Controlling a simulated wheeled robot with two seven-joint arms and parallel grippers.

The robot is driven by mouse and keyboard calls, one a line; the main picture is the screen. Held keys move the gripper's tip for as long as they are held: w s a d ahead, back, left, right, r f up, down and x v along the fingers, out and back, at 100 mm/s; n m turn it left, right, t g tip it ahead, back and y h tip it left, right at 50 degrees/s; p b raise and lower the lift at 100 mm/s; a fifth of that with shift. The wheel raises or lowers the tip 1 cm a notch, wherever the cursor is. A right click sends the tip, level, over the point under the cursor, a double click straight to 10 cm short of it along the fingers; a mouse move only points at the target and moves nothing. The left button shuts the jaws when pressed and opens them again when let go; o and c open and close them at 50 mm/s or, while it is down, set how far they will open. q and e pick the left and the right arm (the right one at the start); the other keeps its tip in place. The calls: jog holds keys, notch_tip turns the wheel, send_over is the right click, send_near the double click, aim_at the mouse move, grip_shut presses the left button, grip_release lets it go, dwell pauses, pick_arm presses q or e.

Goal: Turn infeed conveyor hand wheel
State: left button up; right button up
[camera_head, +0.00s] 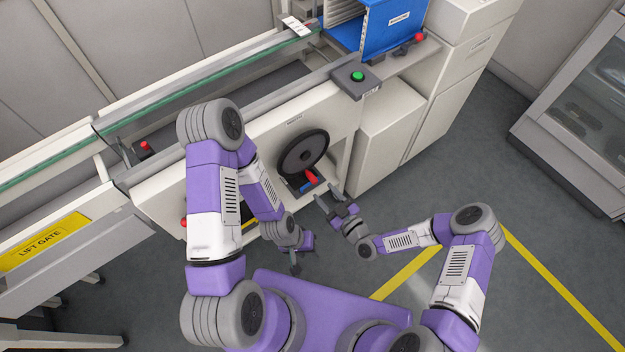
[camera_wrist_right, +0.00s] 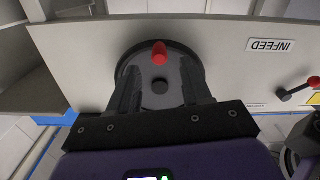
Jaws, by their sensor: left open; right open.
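The dark round hand wheel (camera_head: 302,152) is mounted on the pale front panel of the conveyor, with a red handle (camera_head: 311,177) at its lower edge. In the right wrist view the wheel (camera_wrist_right: 160,82) faces the camera, its red handle (camera_wrist_right: 160,53) at the top of the picture. My right gripper (camera_head: 331,200) is open and empty, in front of and just below the wheel. Its two fingers (camera_wrist_right: 160,70) frame the wheel's hub and handle in the wrist view, with no visible contact. My left gripper (camera_head: 301,256) is open and empty, lower and left of the wheel.
An INFEED label (camera_wrist_right: 271,46) appears upside down on the panel, near a small red-ended crank (camera_wrist_right: 300,90). A green button (camera_head: 357,76) and blue box (camera_head: 378,25) are above the wheel.

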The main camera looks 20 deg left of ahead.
aim_at(312, 177)
jog(key=x, duration=0.3)
jog(key=b+x, duration=0.1)
jog(key=x, duration=0.3)
jog(key=shift+w+a+r+b, duration=0.2)
jog(key=shift+w+a+b, duration=0.05)
jog(key=shift+b, duration=0.05)
jog(key=shift+c, duration=0.4)
grip_shut()
